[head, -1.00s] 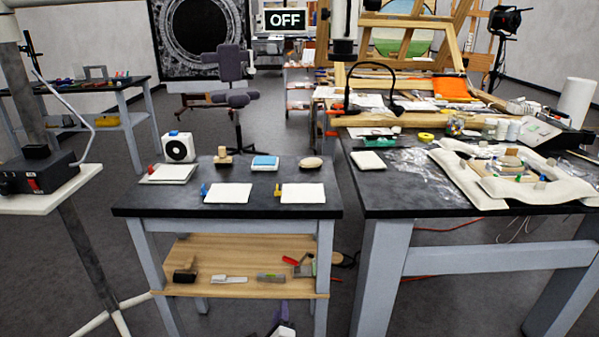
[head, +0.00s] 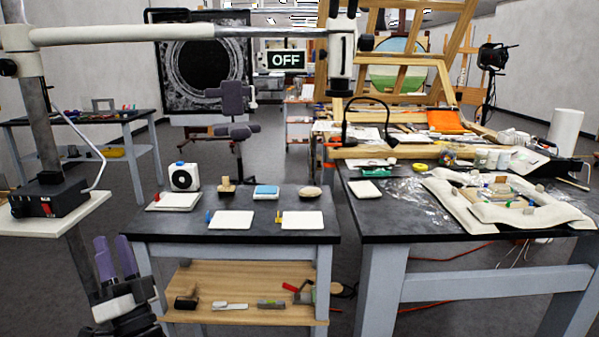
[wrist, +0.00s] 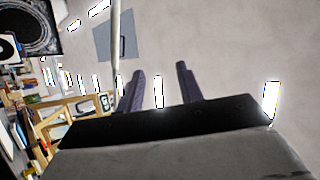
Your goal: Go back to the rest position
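My gripper (head: 114,240) is raised at the lower left of the head view, left of the small black-topped table (head: 170,228). Its purple fingers point up and touch nothing. In the wrist view my gripper (wrist: 159,68) shows its two fingers apart, with nothing between them and the ceiling behind. My gripper is open and empty.
The small table holds white pads (head: 232,220), a round-faced white device (head: 184,176) and a blue-topped box (head: 266,192). Tools lie on its lower wooden shelf (head: 250,270). A stand with a pale overhead boom (head: 190,32) is at left. A cluttered workbench (head: 390,222) is at right.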

